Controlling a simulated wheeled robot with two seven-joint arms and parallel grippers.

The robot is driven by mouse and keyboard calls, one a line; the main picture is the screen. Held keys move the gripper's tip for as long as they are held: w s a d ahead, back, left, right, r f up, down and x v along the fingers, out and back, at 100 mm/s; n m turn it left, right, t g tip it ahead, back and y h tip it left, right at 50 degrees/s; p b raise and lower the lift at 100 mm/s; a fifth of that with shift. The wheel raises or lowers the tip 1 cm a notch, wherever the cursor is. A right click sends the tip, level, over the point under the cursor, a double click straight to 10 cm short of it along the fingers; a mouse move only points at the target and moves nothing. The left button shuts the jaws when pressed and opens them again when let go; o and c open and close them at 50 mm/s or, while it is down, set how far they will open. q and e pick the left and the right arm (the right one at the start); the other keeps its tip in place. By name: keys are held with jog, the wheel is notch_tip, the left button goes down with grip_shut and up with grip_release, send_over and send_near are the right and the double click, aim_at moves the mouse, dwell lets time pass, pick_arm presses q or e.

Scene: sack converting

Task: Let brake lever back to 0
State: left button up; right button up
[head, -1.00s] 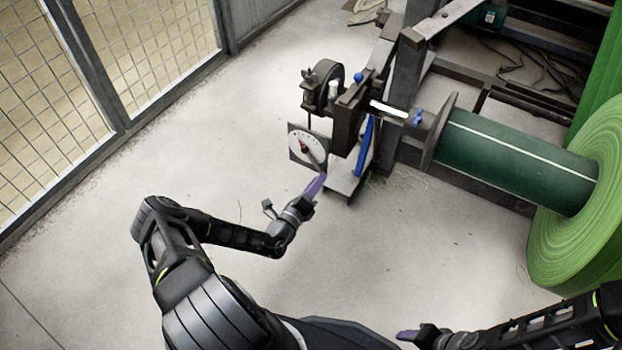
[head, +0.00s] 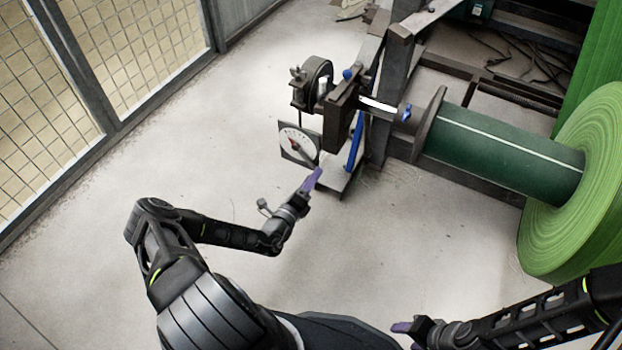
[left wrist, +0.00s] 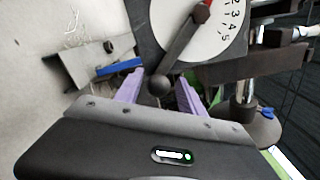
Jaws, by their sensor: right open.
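The brake lever (left wrist: 180,52) is a dark arm with a round ball knob (left wrist: 159,86), mounted on a white numbered dial (left wrist: 225,38). A red mark shows near its pivot; part of the scale is cut off, so I cannot read the setting. In the head view the dial (head: 298,143) hangs at the brake end of the roll stand. My left gripper (head: 314,178) is just in front of and below the dial. In the left wrist view its purple fingers (left wrist: 160,92) are apart, with the knob between them and gaps showing. My right gripper (head: 405,334) is open, low in the picture, away from the lever.
The green roll (head: 575,190) on its dark green core (head: 505,155) fills the right side. A blue bar (head: 355,143) stands right of the dial. A mesh fence (head: 100,80) runs along the left. The floor between fence and stand is clear.

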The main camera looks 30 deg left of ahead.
pick_arm(q)
jog(key=shift+s, duration=0.55)
jog(key=s+p, duration=0.2)
jog(key=s, duration=0.4)
jog(key=shift+s, duration=0.35)
jog(key=shift+d, duration=0.15)
